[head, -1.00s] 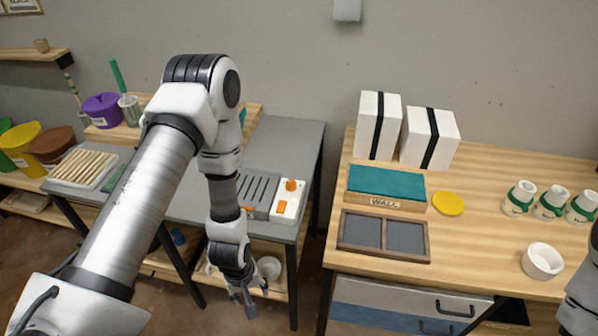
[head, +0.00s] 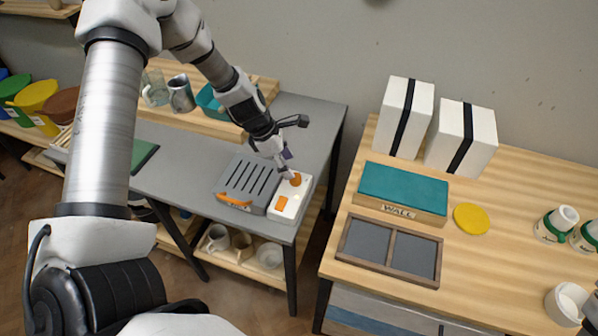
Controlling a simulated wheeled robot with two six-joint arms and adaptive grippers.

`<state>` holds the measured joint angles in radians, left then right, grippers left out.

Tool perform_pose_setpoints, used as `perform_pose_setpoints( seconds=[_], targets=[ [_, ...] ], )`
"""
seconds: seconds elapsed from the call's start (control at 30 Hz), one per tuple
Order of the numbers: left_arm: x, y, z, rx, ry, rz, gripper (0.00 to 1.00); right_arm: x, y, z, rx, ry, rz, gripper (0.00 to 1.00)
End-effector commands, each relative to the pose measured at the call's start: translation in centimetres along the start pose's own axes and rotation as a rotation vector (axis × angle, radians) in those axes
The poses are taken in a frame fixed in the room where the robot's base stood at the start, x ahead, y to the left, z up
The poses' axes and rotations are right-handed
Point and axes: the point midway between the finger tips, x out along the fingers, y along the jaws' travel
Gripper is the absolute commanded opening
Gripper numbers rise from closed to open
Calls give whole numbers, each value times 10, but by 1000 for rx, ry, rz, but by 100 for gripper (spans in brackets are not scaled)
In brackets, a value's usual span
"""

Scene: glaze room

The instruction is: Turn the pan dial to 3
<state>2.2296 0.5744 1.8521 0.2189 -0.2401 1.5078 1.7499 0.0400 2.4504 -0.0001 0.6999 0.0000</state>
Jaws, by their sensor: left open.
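The pan dial is an orange knob (head: 296,180) near the back end of a white control panel (head: 286,208) in the head view. The panel is joined to the right side of a grey slotted unit (head: 246,184) on the grey table. My left gripper (head: 287,171) is open, pointing down at the knob from behind and left. Its fingertips are at or just above the knob; I cannot tell whether they touch it. The dial's markings are too small to read. My right gripper is not in view; only a bit of my right arm shows at the right edge.
An orange switch (head: 281,203) sits on the panel in front of the knob. Jars (head: 181,94) stand on a wooden riser behind. Mugs and bowls are on the shelf below. A wooden table (head: 505,215) stands to the right, across a gap.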

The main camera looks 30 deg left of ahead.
Motion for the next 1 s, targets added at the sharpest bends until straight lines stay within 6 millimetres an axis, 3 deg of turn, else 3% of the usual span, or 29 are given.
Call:
perform_pose_setpoints(
  seconds=[0.03,0.2,0.53,0.57,0.7,0.73,1.0],
  targets=[
    [21,0,-4,1,3,-2,60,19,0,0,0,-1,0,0],
    [49,1,-3,3,4,-2,60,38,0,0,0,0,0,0],
    [53,1,0,2,2,-1,60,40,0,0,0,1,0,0],
    [53,1,0,2,2,-1,53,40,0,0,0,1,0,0],
    [53,1,0,3,3,-1,4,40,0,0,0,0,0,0],
    [53,0,0,2,3,-2,0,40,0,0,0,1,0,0],
    [54,0,-1,2,4,-4,0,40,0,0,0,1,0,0]
  ],
)
